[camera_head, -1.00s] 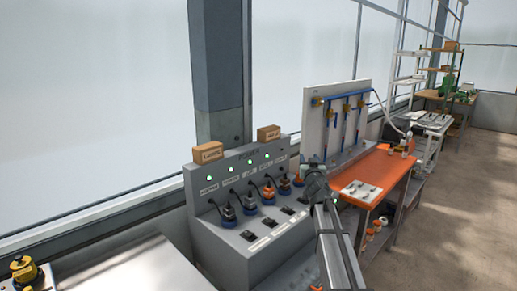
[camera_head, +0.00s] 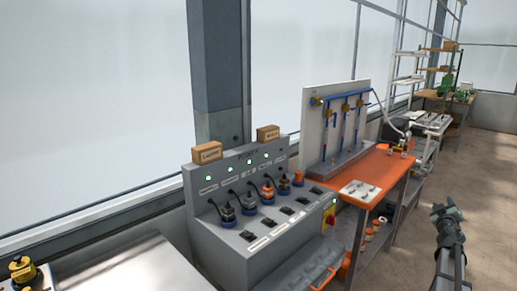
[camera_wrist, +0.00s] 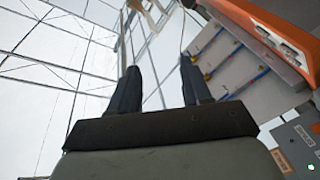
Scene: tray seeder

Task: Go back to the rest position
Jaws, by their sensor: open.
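My gripper (camera_head: 446,210) is at the right of the head view, at the end of my raised arm, over the open floor and to the right of the orange bench. It touches nothing there. In the wrist view its two dark fingers (camera_wrist: 160,88) stand apart with only the window wall and roof frame behind them. The gripper is open and empty. The rest position itself is not marked in any view.
A grey control console (camera_head: 240,233) with plugs and green lights stands at the centre. Right of it is an orange bench (camera_head: 385,167) with a white pipe panel (camera_head: 316,120). A metal table (camera_head: 125,270) is at lower left. The floor (camera_head: 487,185) at right is clear.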

